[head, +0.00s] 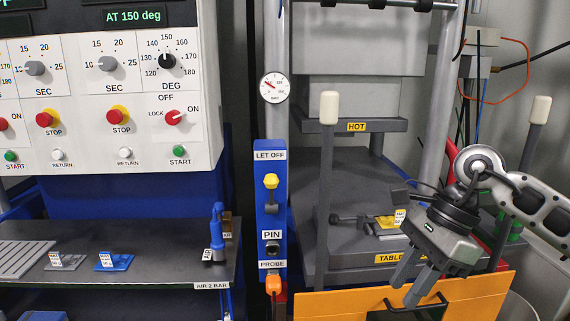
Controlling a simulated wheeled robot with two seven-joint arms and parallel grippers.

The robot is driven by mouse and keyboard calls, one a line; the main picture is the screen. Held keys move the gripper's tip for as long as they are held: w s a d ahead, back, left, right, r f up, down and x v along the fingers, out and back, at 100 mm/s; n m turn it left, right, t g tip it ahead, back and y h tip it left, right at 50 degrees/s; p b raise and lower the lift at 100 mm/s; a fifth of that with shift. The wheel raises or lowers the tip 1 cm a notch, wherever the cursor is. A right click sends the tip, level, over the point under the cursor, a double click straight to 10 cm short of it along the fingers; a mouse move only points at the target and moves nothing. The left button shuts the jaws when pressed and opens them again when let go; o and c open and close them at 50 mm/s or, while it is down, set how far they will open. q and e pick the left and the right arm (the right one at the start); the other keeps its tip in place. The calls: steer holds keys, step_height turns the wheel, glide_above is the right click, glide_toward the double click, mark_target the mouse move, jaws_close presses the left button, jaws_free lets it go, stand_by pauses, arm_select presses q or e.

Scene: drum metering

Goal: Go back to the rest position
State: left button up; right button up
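My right gripper (404,294) comes in from the right edge and hangs tilted down to the left. Its two grey fingers show a small gap with nothing visible between them. The fingertips appear in front of the orange panel (340,303) with a black handle, and whether they touch it I cannot tell. My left gripper is not in view.
The press table (391,259) holds a small yellow-labelled piece (386,224) just left of my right wrist. Two white-capped upright levers (329,108) stand near my arm. A blue LET OFF post (270,213) and the control panel (110,90) are to the left. A dark shelf (150,265) holds small tools.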

steer(key=s+a+m+y, duration=0.3)
steer(key=a+m+y, duration=0.2)
steer(key=a+y, duration=0.3)
steer(key=s+a+m+y, duration=0.35)
steer(key=a+y, duration=0.25)
steer(key=a, duration=0.4)
steer(key=w+d+f+m+t+h, duration=0.2)
steer(key=d+f+m+t+h, duration=0.25)
steer(key=m+t, duration=0.8)
steer(key=w+d+f+m+t+h, duration=0.25)
steer(key=f+m+t, duration=0.3)
steer(key=m, duration=1.35)
steer(key=s+d+f+m+g+h, duration=0.3)
steer(key=s+f+m, duration=0.3)
steer(key=f, duration=0.2)
steer(key=s+d+f+m+g+h, duration=0.3)
steer(key=s+f+m+h, duration=0.2)
steer(key=f, duration=0.4)
steer(key=shift+s+d+f+m+g, duration=0.3)
steer(key=shift+s+m, duration=0.6)
steer(key=shift+m, duration=0.1)
steer(key=shift+c, duration=0.2)
